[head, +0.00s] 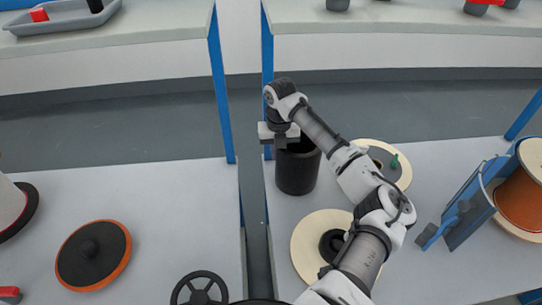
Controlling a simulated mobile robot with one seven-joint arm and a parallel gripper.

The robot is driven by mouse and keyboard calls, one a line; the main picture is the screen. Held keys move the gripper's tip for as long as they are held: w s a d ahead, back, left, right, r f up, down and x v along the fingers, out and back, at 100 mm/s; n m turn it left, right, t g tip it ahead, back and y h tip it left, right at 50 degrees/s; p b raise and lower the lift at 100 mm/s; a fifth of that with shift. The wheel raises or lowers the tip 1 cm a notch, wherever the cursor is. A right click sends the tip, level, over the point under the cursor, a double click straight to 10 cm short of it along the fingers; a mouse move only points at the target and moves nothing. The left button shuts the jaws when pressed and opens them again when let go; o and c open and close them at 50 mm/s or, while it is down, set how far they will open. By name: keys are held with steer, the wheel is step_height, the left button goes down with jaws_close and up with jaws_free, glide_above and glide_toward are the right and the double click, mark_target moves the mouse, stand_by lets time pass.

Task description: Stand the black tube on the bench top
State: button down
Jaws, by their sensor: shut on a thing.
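The black tube (298,172) is a wide, open-topped dark cylinder. It is upright at the far left part of the right-hand bench top (440,154). My gripper (284,141) is at the tube's upper left rim, pointing down, and is shut on it. The fingertips are partly hidden by the gripper body and the tube. I cannot tell whether the tube's base touches the bench top or hangs just above it.
Cream discs (315,258) lie on the right bench, one under my arm and another (398,165) behind it with a small green piece. A copper-coloured spool (522,203) on a blue stand is at right. A black-and-orange disc (93,270) lies on the left bench. A gap separates the benches.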

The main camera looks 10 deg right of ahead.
steer(key=shift+d+f, duration=0.1)
steer(key=shift+f, duration=0.15)
steer(key=c, duration=1.4)
jaws_free()
step_height(320, 180, up, 12)
steer(key=shift+r+b, duration=0.25)
steer(key=shift+b, duration=0.3)
steer(key=shift+s+f, duration=0.1)
